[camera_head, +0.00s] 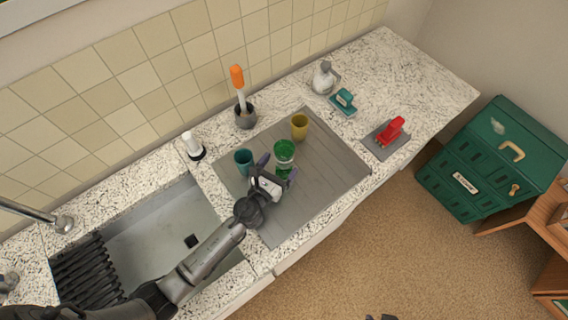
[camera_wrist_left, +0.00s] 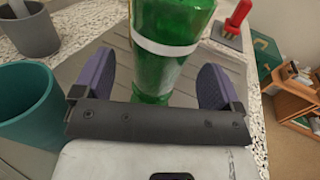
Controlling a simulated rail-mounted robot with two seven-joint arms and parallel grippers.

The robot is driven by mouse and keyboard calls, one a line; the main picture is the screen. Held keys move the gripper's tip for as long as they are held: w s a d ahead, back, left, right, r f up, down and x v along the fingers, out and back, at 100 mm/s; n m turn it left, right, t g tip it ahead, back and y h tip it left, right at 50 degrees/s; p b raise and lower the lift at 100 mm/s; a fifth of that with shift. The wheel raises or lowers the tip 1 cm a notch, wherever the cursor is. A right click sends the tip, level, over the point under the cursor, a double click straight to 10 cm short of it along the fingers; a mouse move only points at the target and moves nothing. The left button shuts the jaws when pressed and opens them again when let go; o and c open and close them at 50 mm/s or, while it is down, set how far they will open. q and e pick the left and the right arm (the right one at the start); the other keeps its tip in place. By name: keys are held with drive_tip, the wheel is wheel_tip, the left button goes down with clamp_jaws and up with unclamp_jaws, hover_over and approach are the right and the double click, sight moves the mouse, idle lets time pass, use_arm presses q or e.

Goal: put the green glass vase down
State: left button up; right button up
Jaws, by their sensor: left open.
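The green glass vase (camera_head: 285,153) stands upright on the grey ribbed drainboard beside the sink. A pale band runs around it. In the left wrist view the vase (camera_wrist_left: 165,70) is between the two purple-padded fingers, with a visible gap on each side. My left gripper (camera_head: 275,170) is open around the vase's lower part. The vase's base is partly hidden by the gripper. In the head view, my right gripper cannot be made out; only a small dark part shows at the bottom edge.
A teal cup (camera_head: 243,160) stands close left of the gripper, and a yellow cup (camera_head: 299,126) stands behind the vase. The drainboard (camera_head: 325,175) is bare to the right. A grey pot (camera_head: 245,117) with an orange-handled brush and a red-handled tool (camera_head: 392,131) are farther off.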

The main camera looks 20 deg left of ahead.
sight(279, 165)
use_arm(q)
drive_tip(key=shift+w+d, duration=0.15)
drive_tip(key=shift+w, duration=0.65)
drive_tip(key=shift+w+d, duration=0.1)
drive_tip(key=shift+w, duration=0.7)
drive_tip(key=shift+c, duration=0.2)
drive_tip(key=c, duration=1)
drive_tip(key=shift+c, duration=1)
drive_tip(key=shift+r, duration=0.1)
